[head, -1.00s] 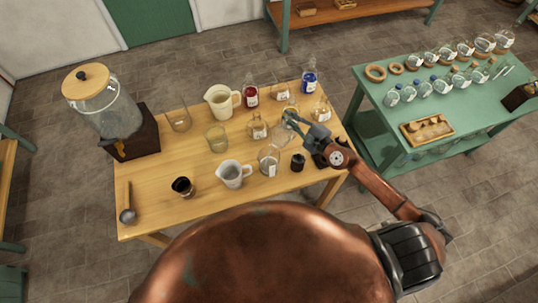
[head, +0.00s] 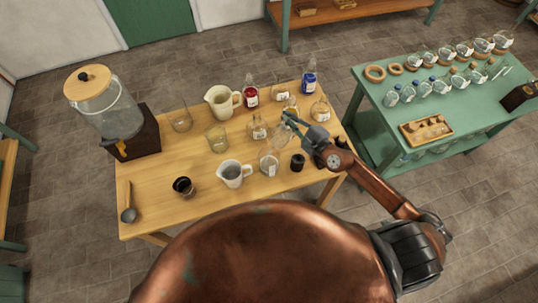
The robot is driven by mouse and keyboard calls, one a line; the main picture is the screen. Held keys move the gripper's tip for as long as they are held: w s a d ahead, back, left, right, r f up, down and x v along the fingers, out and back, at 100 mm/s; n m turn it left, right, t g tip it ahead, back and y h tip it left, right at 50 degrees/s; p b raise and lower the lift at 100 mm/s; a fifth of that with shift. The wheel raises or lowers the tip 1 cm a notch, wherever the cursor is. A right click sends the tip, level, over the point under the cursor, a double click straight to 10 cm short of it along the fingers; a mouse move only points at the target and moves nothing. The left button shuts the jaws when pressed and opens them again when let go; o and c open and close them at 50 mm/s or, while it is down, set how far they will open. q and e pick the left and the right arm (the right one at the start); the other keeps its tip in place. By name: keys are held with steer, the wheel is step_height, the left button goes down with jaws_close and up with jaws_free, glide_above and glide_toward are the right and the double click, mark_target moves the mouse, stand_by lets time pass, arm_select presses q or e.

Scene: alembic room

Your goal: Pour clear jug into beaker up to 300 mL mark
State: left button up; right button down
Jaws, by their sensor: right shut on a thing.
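A clear-looking jug with a handle (head: 231,174) stands upright near the front middle of the wooden table (head: 150,205). A cream jug (head: 221,101) stands behind it. Two empty-looking clear glass vessels, one at the left (head: 181,121) and one in the middle (head: 217,140), stand behind and left of the clear jug; I cannot read any marks on them. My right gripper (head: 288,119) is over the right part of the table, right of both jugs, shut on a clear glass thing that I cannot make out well. My left gripper is not in view.
A labelled glass bottle (head: 269,166), a black cup (head: 297,162) and several bottles, including red (head: 250,94) and blue (head: 309,82), crowd the right side. A dispenser (head: 107,104), dark cup (head: 183,187) and ladle (head: 128,213) are at left.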

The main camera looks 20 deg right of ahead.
steer(key=shift+s+a+r+n+p, duration=0.3)
steer(key=shift+a+r+n+p, duration=0.1)
steer(key=shift+r+n+p, duration=0.2)
stand_by(1.1)
